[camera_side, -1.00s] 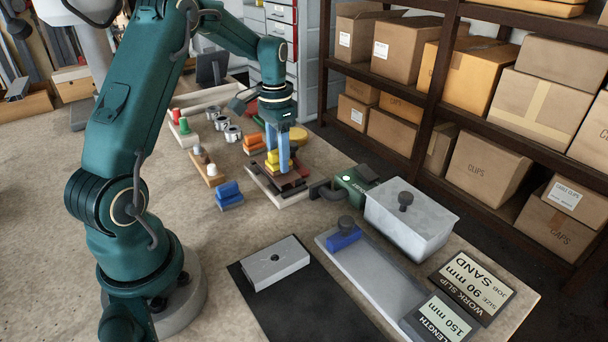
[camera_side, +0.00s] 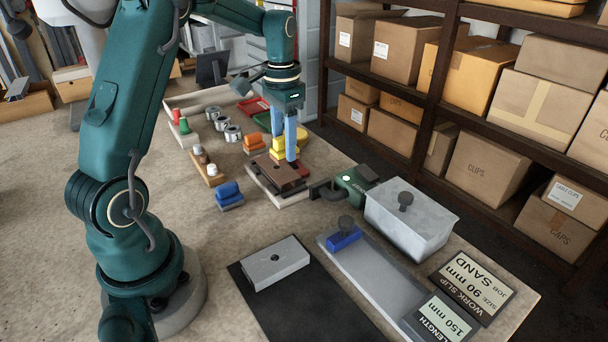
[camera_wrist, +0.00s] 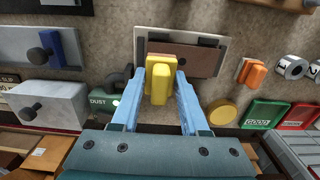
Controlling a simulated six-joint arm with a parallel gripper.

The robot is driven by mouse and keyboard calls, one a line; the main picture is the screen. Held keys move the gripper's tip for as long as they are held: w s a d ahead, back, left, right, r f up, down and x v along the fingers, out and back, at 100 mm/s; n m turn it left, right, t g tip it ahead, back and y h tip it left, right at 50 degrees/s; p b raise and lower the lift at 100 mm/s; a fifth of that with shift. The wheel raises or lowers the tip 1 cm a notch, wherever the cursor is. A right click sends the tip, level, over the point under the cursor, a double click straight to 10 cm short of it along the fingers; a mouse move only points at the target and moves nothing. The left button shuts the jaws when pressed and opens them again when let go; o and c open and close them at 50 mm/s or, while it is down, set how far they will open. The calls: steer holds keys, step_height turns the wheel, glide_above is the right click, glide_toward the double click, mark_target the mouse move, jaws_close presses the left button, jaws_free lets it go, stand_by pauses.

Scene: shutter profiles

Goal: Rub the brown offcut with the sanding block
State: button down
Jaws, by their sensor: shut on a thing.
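The brown offcut (camera_side: 284,176) lies flat on a pale board (camera_side: 296,200) with dark pieces around it, and it also shows in the wrist view (camera_wrist: 200,54). My gripper (camera_side: 285,156) is shut on a yellow sanding block (camera_wrist: 159,84), with a blue finger on each side. In the wrist view the block overlaps the offcut's near edge. In the side view the block (camera_side: 280,147) is partly hidden behind the fingers, at the offcut's far edge. I cannot tell whether it touches the offcut.
An orange block (camera_side: 254,142) and a blue block (camera_side: 229,192) stand nearby. A green dust device (camera_side: 352,184) and a grey bin (camera_side: 410,222) stand to the right. Several numbered rolls (camera_side: 232,133) lie behind left. A yellow disc (camera_wrist: 223,112) lies near my gripper.

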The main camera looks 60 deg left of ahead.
steer(key=shift+r, duration=1.8)
